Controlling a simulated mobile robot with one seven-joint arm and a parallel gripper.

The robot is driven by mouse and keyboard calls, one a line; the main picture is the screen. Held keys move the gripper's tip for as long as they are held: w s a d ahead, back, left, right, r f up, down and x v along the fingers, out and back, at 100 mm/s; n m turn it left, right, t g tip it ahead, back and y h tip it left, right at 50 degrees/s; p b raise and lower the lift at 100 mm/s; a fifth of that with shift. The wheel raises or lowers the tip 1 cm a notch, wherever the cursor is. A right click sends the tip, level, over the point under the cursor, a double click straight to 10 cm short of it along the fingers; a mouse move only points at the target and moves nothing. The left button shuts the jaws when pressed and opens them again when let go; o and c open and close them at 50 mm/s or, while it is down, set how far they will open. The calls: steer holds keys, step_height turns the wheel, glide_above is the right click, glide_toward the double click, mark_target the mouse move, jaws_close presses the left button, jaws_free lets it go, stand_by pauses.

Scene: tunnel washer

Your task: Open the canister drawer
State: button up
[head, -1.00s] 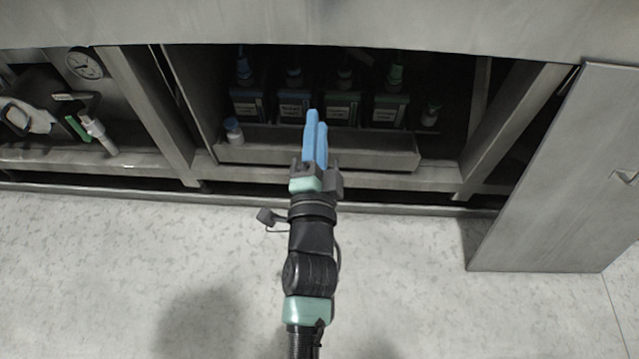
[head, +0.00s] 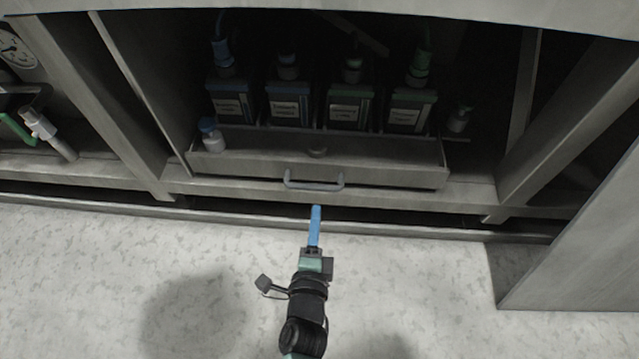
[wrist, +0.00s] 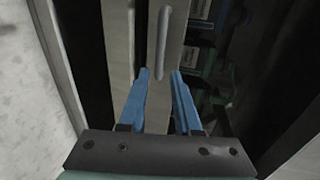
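The canister drawer (head: 390,168) is a grey metal tray low in the open cabinet bay, with a bar handle (head: 314,185) at the middle of its front. Several labelled canisters (head: 291,103) stand in a row in or behind it. My gripper (head: 315,208) is just in front of and below the handle in the head view, apart from it. In the wrist view my gripper (wrist: 159,75) shows two blue fingers spread with an empty gap, and the handle (wrist: 163,45) lies ahead, roughly in line with that gap. The drawer looks pushed in.
A small white bottle with a blue cap (head: 211,137) stands at the drawer's left end, another small bottle (head: 459,120) at the right. A grey door panel (head: 590,250) stands open at right. The floor (head: 120,270) in front is clear.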

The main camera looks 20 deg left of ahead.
mark_target(319, 186)
steer(key=b+x, duration=0.2)
steer(key=x, duration=0.8)
steer(key=shift+a, duration=0.1)
steer(key=shift+c, duration=0.3)
jaws_close()
stand_by(0.9)
